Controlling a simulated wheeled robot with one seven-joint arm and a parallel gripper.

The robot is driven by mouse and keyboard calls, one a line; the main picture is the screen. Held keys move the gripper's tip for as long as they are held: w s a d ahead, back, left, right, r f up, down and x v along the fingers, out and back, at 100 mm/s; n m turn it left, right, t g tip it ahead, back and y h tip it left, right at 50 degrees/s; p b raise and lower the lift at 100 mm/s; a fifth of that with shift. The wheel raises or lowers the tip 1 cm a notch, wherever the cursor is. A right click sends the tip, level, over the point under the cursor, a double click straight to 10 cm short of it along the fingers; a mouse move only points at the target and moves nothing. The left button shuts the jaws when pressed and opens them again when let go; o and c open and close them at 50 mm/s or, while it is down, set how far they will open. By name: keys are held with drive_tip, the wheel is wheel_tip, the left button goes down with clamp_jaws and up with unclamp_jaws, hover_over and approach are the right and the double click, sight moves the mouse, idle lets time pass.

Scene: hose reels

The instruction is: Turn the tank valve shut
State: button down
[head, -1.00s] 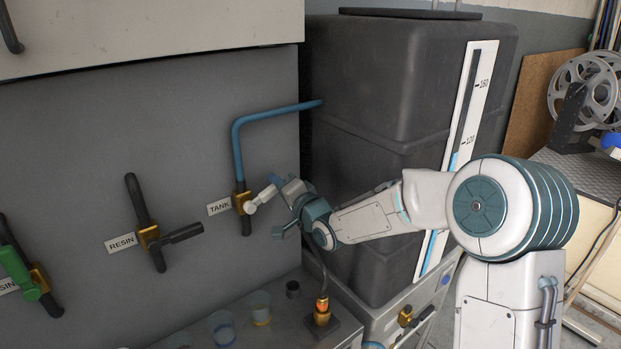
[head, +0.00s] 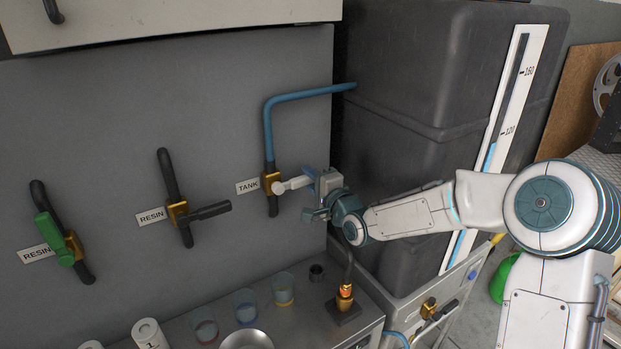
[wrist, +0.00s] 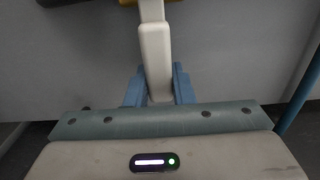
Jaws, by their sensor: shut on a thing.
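The tank valve has a brass body (head: 270,182) on a dark pipe under a blue pipe, just right of the TANK label (head: 247,186). Its white handle (head: 293,184) points out sideways to the right, across the pipe line. My gripper (head: 322,190) is at the handle's outer end. In the wrist view the white handle (wrist: 155,55) runs down between the two blue fingers of my gripper (wrist: 158,88), which are shut on it.
Two RESIN valves stand to the left, one with a black handle (head: 210,211) and one with a green handle (head: 50,234). Below, the bench holds several cups (head: 284,288) and a brass fitting with a pipe (head: 345,292). A large grey tank (head: 420,80) stands close behind my arm.

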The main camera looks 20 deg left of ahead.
drive_tip(key=shift+f, duration=0.1)
drive_tip(key=c, duration=1.2)
unclamp_jaws()
drive_tip(key=shift+a, duration=0.1)
drive_tip(key=shift+c, duration=0.2)
drive_tip(key=shift+s+d, duration=0.15)
drive_tip(key=shift+d, duration=0.15)
drive_tip(key=v, duration=1.3)
drive_tip(key=shift+s+b, duration=0.15)
drive_tip(key=shift+b, duration=0.25)
